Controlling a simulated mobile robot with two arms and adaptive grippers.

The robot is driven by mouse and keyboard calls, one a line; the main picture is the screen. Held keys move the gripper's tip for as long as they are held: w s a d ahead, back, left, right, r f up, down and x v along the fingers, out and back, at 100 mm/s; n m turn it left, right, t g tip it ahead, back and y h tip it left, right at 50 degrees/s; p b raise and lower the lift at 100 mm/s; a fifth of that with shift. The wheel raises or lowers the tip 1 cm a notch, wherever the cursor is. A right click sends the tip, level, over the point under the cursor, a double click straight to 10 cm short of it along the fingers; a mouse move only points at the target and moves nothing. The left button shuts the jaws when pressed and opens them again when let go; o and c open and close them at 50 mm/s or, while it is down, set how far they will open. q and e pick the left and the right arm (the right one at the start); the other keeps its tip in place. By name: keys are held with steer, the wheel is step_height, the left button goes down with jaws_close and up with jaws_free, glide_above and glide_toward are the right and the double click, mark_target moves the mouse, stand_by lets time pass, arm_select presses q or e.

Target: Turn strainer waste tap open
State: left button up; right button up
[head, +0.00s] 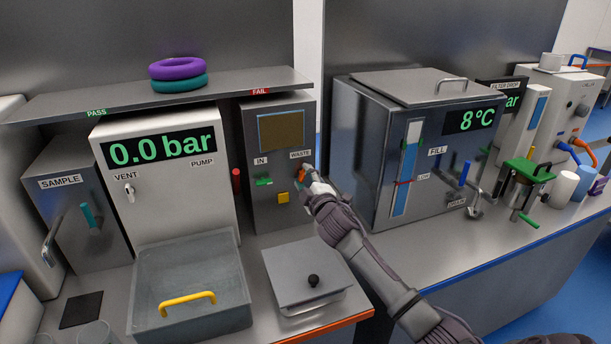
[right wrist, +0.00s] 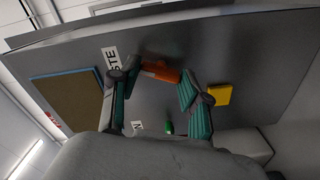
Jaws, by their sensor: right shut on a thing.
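The grey strainer cabinet (head: 263,211) carries the labels IN and WASTE and a dark window. Its orange waste tap (head: 301,175) sits under the WASTE label and is partly hidden by my right gripper (head: 308,179). In the right wrist view the orange tap handle (right wrist: 160,72) lies between the teal-padded fingers of my right gripper (right wrist: 157,88), which is shut on it. The handle looks roughly crosswise to the fingers there. The green IN tap (head: 264,182) and a yellow button (head: 283,198) are on the same face. My left gripper is not in view.
A shelf (head: 150,97) with purple and teal rings runs above. A grey tub (head: 190,268) with a yellow handle and a lidded pan (head: 309,265) stand in front. The 8 °C tank (head: 360,160) stands close to the right of my right arm.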

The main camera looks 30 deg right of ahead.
steer(key=n+p, duration=0.1)
steer(key=n, duration=0.3)
steer(key=shift+n, duration=0.4)
steer(key=shift+f, duration=0.1)
stand_by(0.3)
steer(key=o, duration=1.1)
steer(key=shift+o, duration=0.2)
steer(key=shift+s, duration=0.1)
steer(key=v, duration=1.2)
steer(key=shift+a, duration=0.1)
